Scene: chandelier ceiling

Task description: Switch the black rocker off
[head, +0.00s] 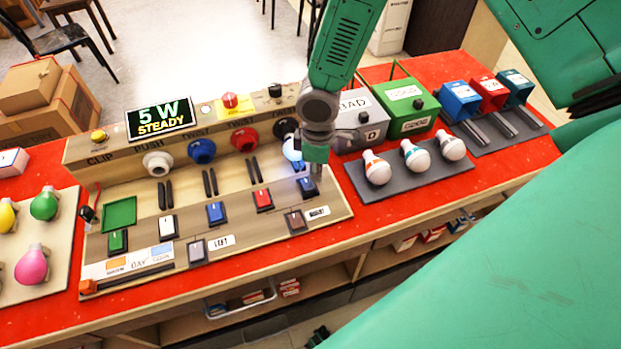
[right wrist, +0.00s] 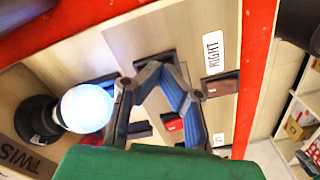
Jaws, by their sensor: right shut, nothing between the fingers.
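The black rocker (head: 306,187) is the rightmost of the upper row on the sloped wooden panel (head: 140,213). It looks dark with a bluish sheen. My right gripper (head: 315,172) points down right over it, fingers shut and empty. In the right wrist view the shut fingertips (right wrist: 168,73) cover much of the rocker's place, so its tilt and any contact cannot be told. A bulb (head: 293,150) in the black socket (head: 285,127) behind the rocker glows bluish white; it also glows in the right wrist view (right wrist: 87,108). My left gripper is not in view.
Red (head: 263,200), blue (head: 215,213), white (head: 167,227) and green (head: 118,240) rockers lie to the left. A brown rocker (head: 296,221) sits just in front, by the RIGHT label. The display (head: 160,117) reads 5 W STEADY. Loose bulbs (head: 415,156) stand on the right.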

